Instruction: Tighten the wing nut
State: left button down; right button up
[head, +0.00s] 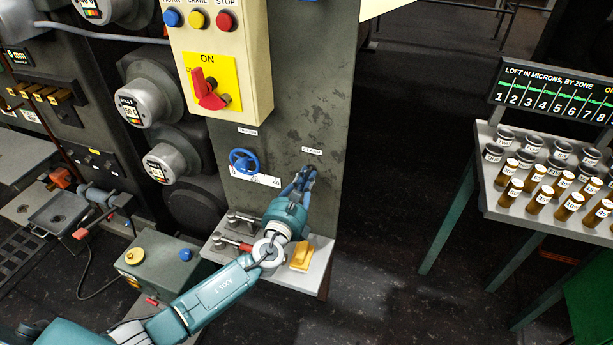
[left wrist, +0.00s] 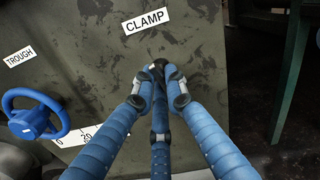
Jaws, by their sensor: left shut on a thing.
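My left gripper (head: 305,176) is at the grey metal panel, just below the white CLAMP label (head: 312,151). In the left wrist view its blue fingers (left wrist: 158,82) close in around a small dark piece (left wrist: 158,65) under the CLAMP label (left wrist: 146,21). This looks like the wing nut, shut between the fingertips and mostly hidden by them; its wings cannot be made out. My right gripper is not in view.
A blue handwheel (head: 243,161) labelled TROUGH sits left of the gripper, above a numbered scale (head: 262,180). Below is a shelf (head: 318,268) with toggle clamps and a yellow block (head: 301,257). A control box (head: 258,70) is above. A sample table (head: 497,212) stands right.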

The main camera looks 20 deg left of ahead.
pick_arm(q)
jog(key=m+p, duration=0.2)
jog(key=m, duration=0.4)
jog(key=shift+a, duration=0.15)
jog(key=m+p, duration=0.1)
jog(key=m, duration=0.2)
jog(key=m+p, duration=0.2)
jog(key=m, duration=0.1)
jog(key=shift+r+m, duration=0.2)
jog(key=shift+m, duration=0.2)
jog(key=m+p, duration=0.2)
jog(key=m, duration=0.1)
jog(key=shift+s+r+m, duration=0.1)
jog(key=shift+m, duration=0.2)
jog(key=m+p, duration=0.2)
jog(key=m, duration=0.1)
jog(key=shift+m, duration=0.3)
jog(key=m+p, duration=0.1)
jog(key=m, duration=0.3)
jog(key=shift+m+p, duration=0.3)
jog(key=shift+p, duration=0.1)
jog(key=shift+d+m, duration=0.2)
jog(key=shift+m, duration=0.4)
